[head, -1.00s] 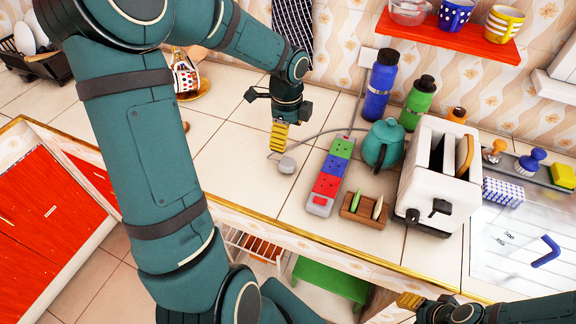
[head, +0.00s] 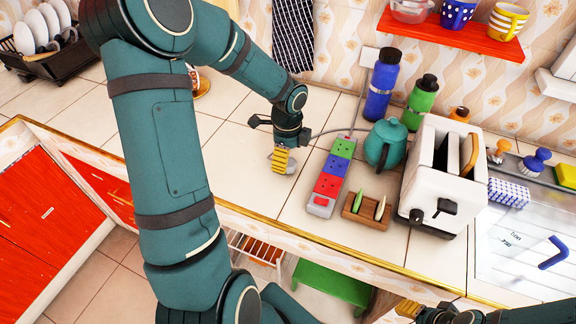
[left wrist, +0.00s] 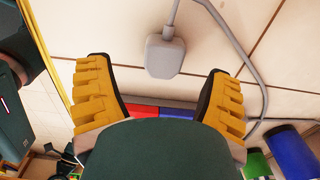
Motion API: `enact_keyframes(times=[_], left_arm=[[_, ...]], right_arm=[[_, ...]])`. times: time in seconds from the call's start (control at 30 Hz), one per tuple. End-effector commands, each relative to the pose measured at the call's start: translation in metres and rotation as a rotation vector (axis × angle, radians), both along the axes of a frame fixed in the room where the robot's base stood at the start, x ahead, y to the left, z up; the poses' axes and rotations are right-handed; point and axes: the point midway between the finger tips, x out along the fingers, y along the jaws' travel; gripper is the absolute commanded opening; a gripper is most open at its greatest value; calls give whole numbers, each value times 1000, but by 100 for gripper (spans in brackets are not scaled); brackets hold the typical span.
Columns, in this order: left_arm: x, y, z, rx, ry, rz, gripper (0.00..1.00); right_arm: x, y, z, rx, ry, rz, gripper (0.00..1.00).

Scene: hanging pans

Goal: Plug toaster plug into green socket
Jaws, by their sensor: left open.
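The grey toaster plug (left wrist: 164,57) lies on the tiled counter, its cable running off from it. In the left wrist view it sits between and just beyond my left gripper's two yellow fingers, apart from both. In the head view my left gripper (head: 282,165) is low over the plug and mostly hides it. The gripper is open and empty. The green socket (head: 343,148) is at the far end of a power strip with blue and red sections (head: 327,185), to the right of the gripper. The white toaster (head: 428,180) stands further right. My right gripper (head: 410,308) is partly seen at the bottom edge.
A teal teapot (head: 385,143) stands right of the strip, and a wooden holder (head: 366,210) is near its front end. A blue bottle (head: 381,85) and green bottle (head: 420,100) stand behind. The counter left of my left gripper is clear.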

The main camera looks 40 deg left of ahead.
Motion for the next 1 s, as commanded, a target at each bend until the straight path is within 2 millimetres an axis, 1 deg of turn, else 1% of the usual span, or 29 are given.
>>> enact_keyframes(times=[0.03, 0.2, 0.3, 0.67, 0.7, 0.77, 0.8, 0.87, 0.9, 1.0], left_arm=[[0, 0, -8, -1, 3, 0, 80], [3, 1, -34, -1, 3, 0, 80], [3, 1, -44, -2, 2, -1, 80], [3, 1, -45, 0, -1, 0, 80], [3, 1, -45, 0, -1, 0, 73], [3, 1, -45, 0, 0, 0, 52], [3, 1, -45, 0, -1, 0, 38], [3, 1, -45, 0, -1, 0, 17], [3, 1, -45, 0, -1, 0, 12], [3, 1, -45, 0, 0, -1, 12]], right_arm=[[-1, 0, -3, 0, 2, 2, 47], [-3, 0, -12, 2, 7, 5, 47], [-3, 0, -15, 2, 7, 6, 47], [-3, 1, -14, 2, 7, 6, 47], [-3, 1, -14, 2, 7, 6, 47], [-3, 1, -14, 2, 7, 6, 47], [-3, 1, -14, 2, 7, 6, 47], [-3, 1, -14, 2, 7, 6, 47], [-3, 1, -14, 2, 7, 6, 47], [-3, 1, -14, 2, 7, 6, 47]])
